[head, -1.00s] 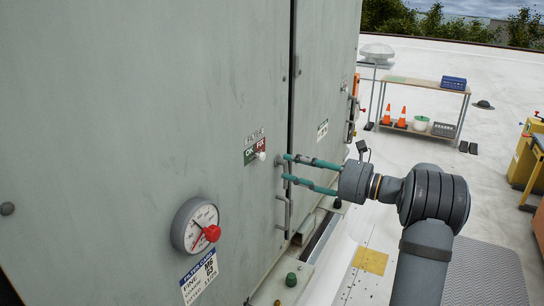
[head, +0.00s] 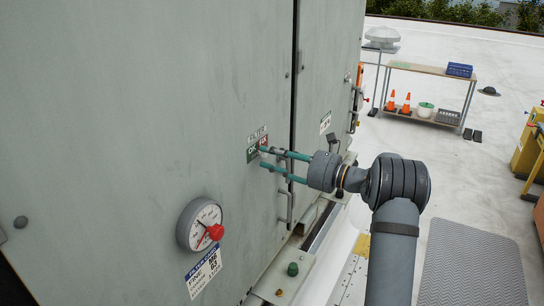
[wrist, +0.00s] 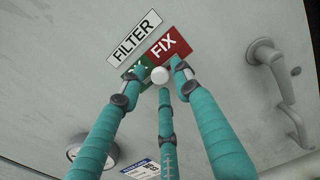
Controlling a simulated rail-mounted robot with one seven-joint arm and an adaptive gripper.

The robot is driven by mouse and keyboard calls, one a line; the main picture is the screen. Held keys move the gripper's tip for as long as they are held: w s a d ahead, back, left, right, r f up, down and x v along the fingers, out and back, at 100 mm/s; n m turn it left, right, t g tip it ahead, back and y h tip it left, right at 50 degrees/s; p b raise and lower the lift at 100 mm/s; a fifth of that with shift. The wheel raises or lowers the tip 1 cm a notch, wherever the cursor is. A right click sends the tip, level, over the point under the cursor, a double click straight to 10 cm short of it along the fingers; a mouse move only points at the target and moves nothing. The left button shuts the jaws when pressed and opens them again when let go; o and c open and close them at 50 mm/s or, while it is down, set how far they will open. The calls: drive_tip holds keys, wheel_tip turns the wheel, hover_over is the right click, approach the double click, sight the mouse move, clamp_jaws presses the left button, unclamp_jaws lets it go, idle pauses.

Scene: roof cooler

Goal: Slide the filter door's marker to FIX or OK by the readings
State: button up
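The filter marker is a round white knob (wrist: 160,75) on the grey cooler door (head: 150,100). In the wrist view it stands in front of the lower edge of the plate, near where the green part (wrist: 146,84) meets the red FIX part (wrist: 164,46). A fingertip covers most of the green wording. My gripper (head: 262,159) has teal fingers, spread apart around the knob; contact cannot be told. A round gauge (head: 203,221) with a red knob and pointer is lower left. Its blue-topped label (head: 204,273) is below; its figures are too small to read surely.
A door handle (wrist: 278,75) is right of the plate; handles also line the door edge (head: 286,207). A bench (head: 430,70) with cones and bins stands far off at the right. The roof beside the cooler is mostly clear.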

clamp_jaws()
idle(0.6)
